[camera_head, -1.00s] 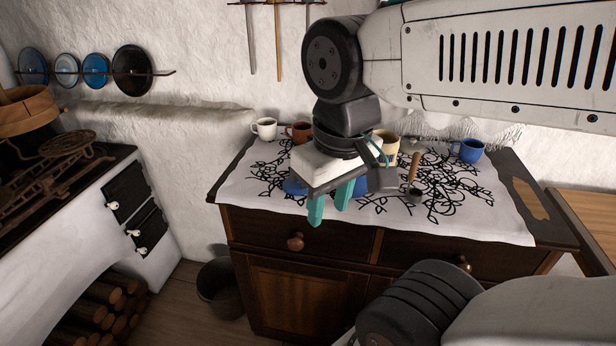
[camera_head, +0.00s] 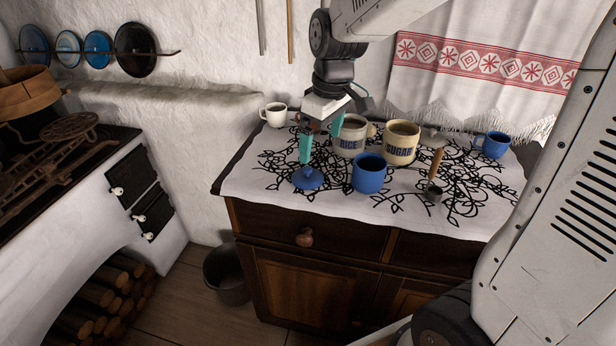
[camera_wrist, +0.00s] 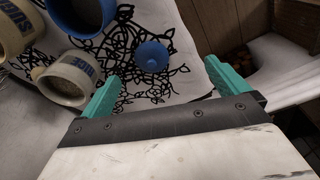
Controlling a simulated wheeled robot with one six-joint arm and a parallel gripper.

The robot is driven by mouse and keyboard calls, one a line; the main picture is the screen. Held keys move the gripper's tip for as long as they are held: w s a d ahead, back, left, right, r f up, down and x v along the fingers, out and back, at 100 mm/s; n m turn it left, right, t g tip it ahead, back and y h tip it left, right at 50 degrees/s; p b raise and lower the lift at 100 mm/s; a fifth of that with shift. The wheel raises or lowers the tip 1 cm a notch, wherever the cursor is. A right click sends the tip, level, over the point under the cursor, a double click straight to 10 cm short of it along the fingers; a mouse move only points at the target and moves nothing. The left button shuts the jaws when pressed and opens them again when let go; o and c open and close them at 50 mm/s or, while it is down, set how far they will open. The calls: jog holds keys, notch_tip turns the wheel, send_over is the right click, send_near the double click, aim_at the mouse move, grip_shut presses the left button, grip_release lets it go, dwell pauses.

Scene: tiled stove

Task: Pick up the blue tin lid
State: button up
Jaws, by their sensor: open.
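The blue tin lid (camera_head: 308,180) lies on the patterned cloth near the front left of the cabinet top, its small knob facing up. In the wrist view the lid (camera_wrist: 152,57) shows between the lines of the two fingers, a little beyond their tips. My gripper (camera_head: 321,143) has its teal fingers spread, with nothing between them. It hangs above the cloth near the lid; one finger overlaps the space just behind the lid in the head view. The wrist view shows the gripper (camera_wrist: 162,78) open. The open blue tin (camera_head: 369,175) stands right of the lid.
The RICE tin (camera_head: 349,142) and SUGAR tin (camera_head: 400,148) stand close on the right. A white mug (camera_head: 275,115) is at the back left and a blue mug (camera_head: 494,145) at the right. A wooden-handled scoop (camera_head: 435,170) is right of the tins. Cloth left of the lid is free.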

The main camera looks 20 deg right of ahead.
jog(key=n, duration=0.2)
send_over(308, 168)
notch_tip(308, 168, down, 5)
jog(key=shift+f, duration=0.1)
notch_tip(308, 168, down, 8)
jog(key=shift+r, duration=0.2)
jog(key=c, duration=1.1)
